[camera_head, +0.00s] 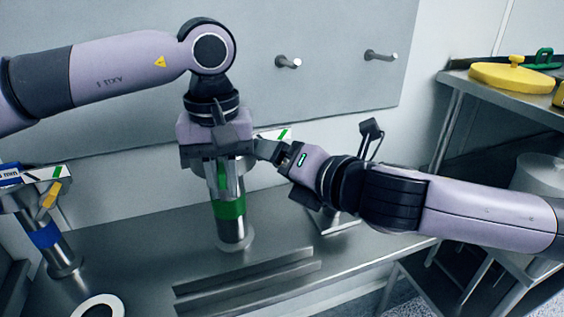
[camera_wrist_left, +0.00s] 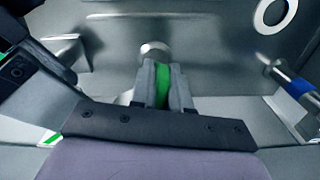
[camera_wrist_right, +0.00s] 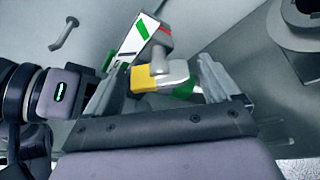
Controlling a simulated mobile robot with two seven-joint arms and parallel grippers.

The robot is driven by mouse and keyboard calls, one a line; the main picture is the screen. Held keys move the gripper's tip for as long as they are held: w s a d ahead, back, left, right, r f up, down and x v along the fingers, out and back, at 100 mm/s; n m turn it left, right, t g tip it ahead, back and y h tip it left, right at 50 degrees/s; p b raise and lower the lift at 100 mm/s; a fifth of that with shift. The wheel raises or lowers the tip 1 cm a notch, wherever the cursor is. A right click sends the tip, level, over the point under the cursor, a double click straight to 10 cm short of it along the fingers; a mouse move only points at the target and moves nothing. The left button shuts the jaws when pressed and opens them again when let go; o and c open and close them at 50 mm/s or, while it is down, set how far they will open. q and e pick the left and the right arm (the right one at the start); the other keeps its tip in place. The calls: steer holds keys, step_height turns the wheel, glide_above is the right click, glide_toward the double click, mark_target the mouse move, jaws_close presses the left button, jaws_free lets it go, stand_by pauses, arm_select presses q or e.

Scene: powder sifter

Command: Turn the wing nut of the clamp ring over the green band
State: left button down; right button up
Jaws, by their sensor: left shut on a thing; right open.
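A metal column with a green band (camera_head: 229,209) stands upright on the bench; green also shows between the fingers in the left wrist view (camera_wrist_left: 162,85). My left gripper (camera_head: 224,182) points down from above and is shut on this green-banded part; its fingers and palm hide the upper part. My right gripper (camera_head: 270,150) comes in from the right beside my left gripper. In the right wrist view it is open, with the yellow wing nut (camera_wrist_right: 158,77) between its fingers, beside green and grey parts of the clamp ring. I cannot tell whether the fingers touch the nut.
A second column with a blue band (camera_head: 46,236) and yellow wing nut (camera_head: 51,195) stands at left. A white ring (camera_head: 98,306) lies in front. Metal bars (camera_head: 245,280) lie on the bench. Wall pegs (camera_head: 288,62) stick out behind. A shelf at right holds a yellow lid (camera_head: 511,75).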

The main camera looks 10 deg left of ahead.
steer(key=shift+w+a, duration=0.1)
steer(key=c, duration=1.1)
steer(key=shift+o, duration=0.2)
